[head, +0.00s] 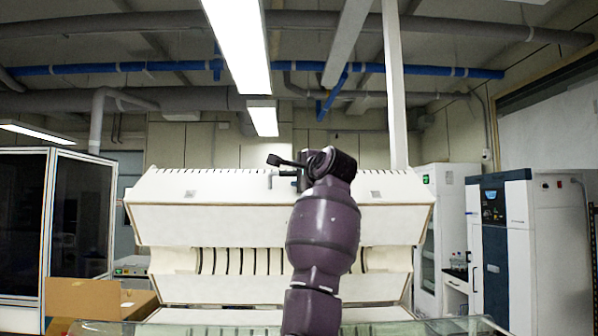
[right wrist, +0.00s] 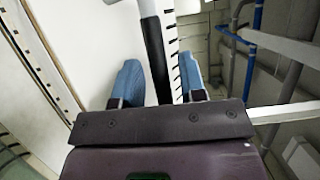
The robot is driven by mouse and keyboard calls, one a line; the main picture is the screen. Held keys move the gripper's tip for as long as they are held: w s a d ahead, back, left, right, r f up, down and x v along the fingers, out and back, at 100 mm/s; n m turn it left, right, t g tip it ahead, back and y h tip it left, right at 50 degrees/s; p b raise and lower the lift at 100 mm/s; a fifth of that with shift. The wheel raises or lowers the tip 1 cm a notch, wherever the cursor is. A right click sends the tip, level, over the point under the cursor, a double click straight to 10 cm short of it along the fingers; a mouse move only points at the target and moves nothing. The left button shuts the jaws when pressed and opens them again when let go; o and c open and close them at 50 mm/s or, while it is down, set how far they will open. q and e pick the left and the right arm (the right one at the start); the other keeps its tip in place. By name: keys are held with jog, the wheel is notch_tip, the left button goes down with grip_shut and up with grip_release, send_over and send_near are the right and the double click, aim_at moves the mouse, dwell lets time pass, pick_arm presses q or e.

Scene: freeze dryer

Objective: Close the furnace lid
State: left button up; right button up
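The furnace (head: 275,288) is large and white, in the middle of the head view. Its lid (head: 220,222) is raised, with a gap below it that shows a row of dark slots. My right arm rises in front of the furnace to the lid's top edge. In the right wrist view my right gripper (right wrist: 160,84) has its two blue fingers apart, one on each side of a dark bar (right wrist: 154,45) beside the white lid surface. Small gaps show between bar and fingers; I cannot tell how deep the bar sits. My left gripper is not in view.
A dark glass-panelled cabinet (head: 82,220) stands at the left, with an open cardboard box (head: 92,299) near it. A white cabinet (head: 440,235) and a blue-and-white unit (head: 500,240) stand at the right. Pipes and lamps run overhead.

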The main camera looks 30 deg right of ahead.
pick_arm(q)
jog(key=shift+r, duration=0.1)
pick_arm(e)
jog(key=shift+w, duration=0.1)
jog(key=shift+c, duration=0.2)
grip_shut()
jog(key=shift+f, duration=0.1)
